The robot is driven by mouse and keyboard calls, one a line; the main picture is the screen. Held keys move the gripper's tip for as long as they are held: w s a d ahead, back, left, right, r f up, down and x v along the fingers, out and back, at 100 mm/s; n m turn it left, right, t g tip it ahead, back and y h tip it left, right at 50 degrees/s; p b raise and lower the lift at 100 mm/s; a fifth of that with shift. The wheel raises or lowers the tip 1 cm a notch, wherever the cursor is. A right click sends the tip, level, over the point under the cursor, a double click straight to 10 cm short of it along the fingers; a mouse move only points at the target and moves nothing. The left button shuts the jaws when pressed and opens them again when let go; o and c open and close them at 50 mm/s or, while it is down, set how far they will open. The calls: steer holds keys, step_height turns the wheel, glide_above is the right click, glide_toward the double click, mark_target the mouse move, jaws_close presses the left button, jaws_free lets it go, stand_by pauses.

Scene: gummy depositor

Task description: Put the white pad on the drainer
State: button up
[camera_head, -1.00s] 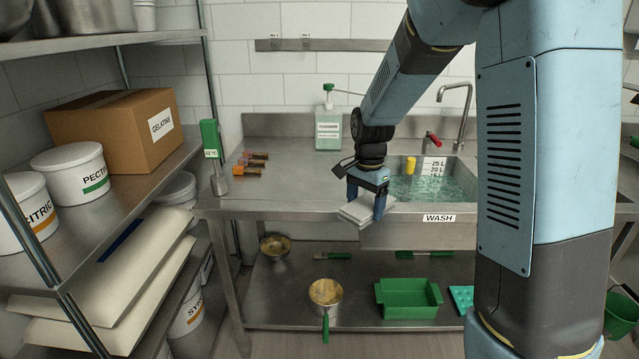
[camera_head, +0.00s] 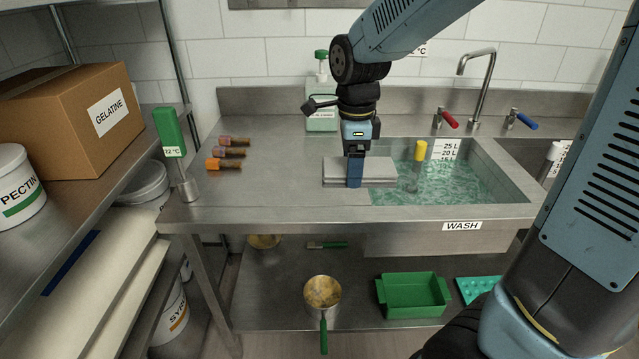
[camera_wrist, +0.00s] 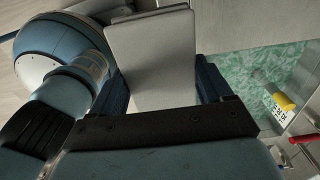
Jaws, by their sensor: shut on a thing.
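The white pad (camera_head: 386,170) is a flat, pale grey-white block that looks layered. My gripper (camera_head: 355,172) is shut on it from above, and the pad looks about level. The pad appears over the left rim of the sink; I cannot tell if it touches the steel. In the wrist view the pad (camera_wrist: 155,45) sits between the two blue fingers of my gripper (camera_wrist: 163,88). The bare steel top left of the sink (camera_head: 275,192) may be the drainer; no separate rack shows.
The sink (camera_head: 460,175) holds water and a yellow-topped item (camera_head: 420,151). A soap bottle (camera_head: 321,105) stands behind the gripper. Several small brown-orange items (camera_head: 228,152) and a green thermometer (camera_head: 171,140) are at left. The front left of the steel top is clear.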

steer(key=w+a+f, duration=0.4)
steer(key=w, duration=0.4)
glide_above(320, 191)
steer(key=f, duration=0.5)
steer(key=shift+s+f, duration=0.25)
steer(key=shift+w+f, duration=0.15)
steer(key=shift+f, duration=1.6)
steer(key=o, duration=1.1)
